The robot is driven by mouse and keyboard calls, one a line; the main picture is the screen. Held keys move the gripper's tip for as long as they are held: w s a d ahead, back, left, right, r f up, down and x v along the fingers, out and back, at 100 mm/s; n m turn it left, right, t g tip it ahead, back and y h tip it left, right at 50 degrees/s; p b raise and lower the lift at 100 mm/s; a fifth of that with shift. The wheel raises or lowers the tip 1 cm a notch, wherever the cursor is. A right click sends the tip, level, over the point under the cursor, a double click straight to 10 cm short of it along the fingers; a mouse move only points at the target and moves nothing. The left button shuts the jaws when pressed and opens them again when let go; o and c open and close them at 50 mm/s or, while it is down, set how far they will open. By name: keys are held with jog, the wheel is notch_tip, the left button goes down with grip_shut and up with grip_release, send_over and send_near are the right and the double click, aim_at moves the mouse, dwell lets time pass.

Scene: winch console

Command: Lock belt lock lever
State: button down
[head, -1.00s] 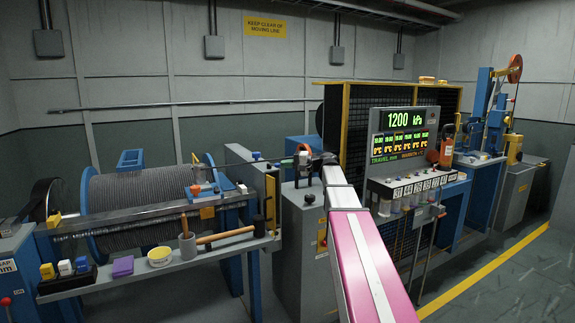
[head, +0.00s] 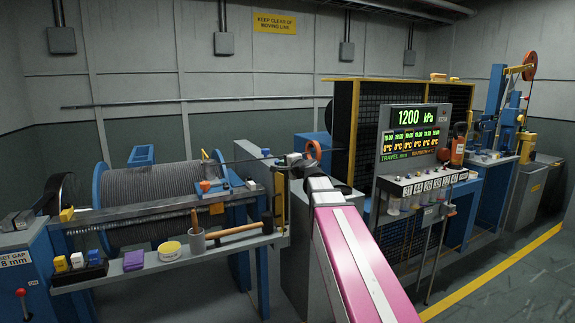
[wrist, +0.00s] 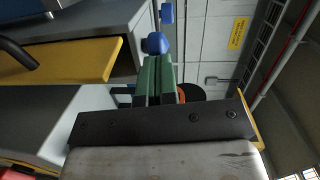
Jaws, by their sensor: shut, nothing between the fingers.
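My gripper (head: 288,161) is shut and empty, held out beyond the end of the console bench. In the wrist view its green fingers (wrist: 156,66) are pressed together. A blue knob (wrist: 156,43) appears just past the fingertips; I cannot tell whether they touch. A second blue knob (wrist: 167,13) is farther off. One blue knob (head: 266,152) also shows in the head view, just left of my gripper. No lever is labelled as the belt lock lever, and I cannot tell if a blue knob belongs to it.
An orange ring (head: 313,150) is right of my gripper. The display panel (head: 412,135) stands farther right. A red-knobbed lever (head: 21,293) is at far left.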

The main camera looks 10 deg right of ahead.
jog(key=shift+a, duration=0.9)
jog(key=shift+s, duration=0.1)
